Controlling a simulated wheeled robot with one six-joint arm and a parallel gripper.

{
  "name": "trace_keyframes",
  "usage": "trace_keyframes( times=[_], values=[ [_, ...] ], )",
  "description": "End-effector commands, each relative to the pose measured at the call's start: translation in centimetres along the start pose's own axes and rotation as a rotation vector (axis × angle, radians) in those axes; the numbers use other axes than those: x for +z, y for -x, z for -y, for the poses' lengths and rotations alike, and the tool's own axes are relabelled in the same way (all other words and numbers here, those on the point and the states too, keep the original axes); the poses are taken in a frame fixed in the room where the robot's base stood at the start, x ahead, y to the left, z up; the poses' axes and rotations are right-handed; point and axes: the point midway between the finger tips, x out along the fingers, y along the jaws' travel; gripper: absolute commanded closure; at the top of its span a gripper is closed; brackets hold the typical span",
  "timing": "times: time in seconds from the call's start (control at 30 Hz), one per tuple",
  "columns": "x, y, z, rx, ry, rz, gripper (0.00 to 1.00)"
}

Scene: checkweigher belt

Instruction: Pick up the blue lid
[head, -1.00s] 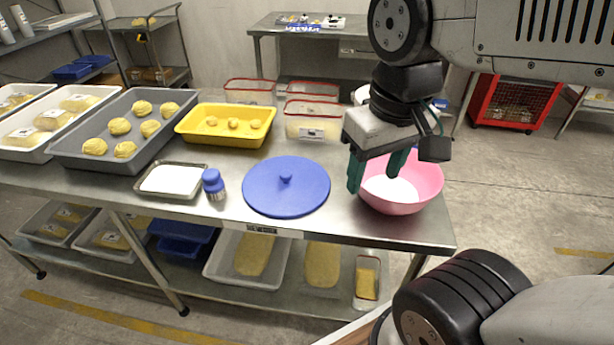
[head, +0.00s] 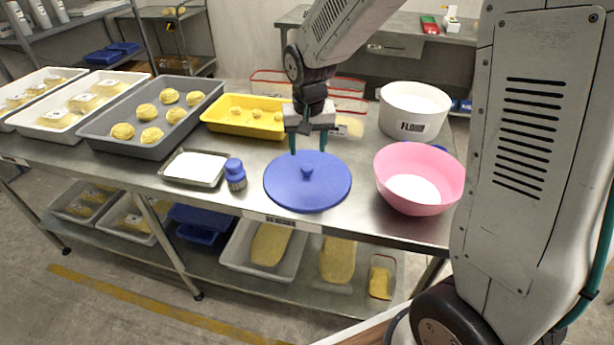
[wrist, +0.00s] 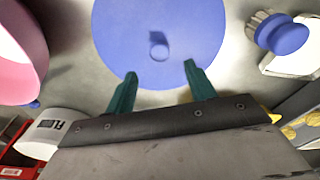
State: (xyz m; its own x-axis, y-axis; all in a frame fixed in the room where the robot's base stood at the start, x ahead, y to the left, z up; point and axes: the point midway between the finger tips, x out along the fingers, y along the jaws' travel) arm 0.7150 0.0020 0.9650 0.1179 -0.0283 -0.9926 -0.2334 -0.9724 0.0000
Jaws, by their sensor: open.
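The blue lid (head: 290,190) is a flat round disc with a small knob at its centre. It lies on the steel table near the front edge, and it also shows in the wrist view (wrist: 190,30). My gripper (head: 309,145) is above the lid's back edge in the head view, with its green fingers pointing down. In the wrist view my gripper (wrist: 160,82) has its fingers apart with nothing between them, and the lid's knob lies beyond the fingertips. How high the fingers are above the lid is hard to tell.
A pink bowl (head: 440,185) with white contents stands right of the lid, with a white flour tub (head: 413,125) behind it. A blue-capped shaker (head: 235,175) and a small tray of white powder (head: 171,181) are left. A yellow tray (head: 218,126) and clear containers stand behind.

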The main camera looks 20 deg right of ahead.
Motion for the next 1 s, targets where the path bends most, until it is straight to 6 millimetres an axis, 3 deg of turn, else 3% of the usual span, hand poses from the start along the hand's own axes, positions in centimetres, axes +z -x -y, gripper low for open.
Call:
trace_keyframes(
  times=[0.43,0.77,0.97,1.0],
  values=[
    [0.2,-6.0,0.0,0.001,0.000,0.004,0.45],
    [0.1,-7.0,0.0,0.000,-0.001,0.001,0.45],
    [0.1,-6.9,0.0,0.000,0.000,0.001,0.95],
    [0.1,-6.9,0.0,0.000,0.000,0.001,0.95]
  ],
)
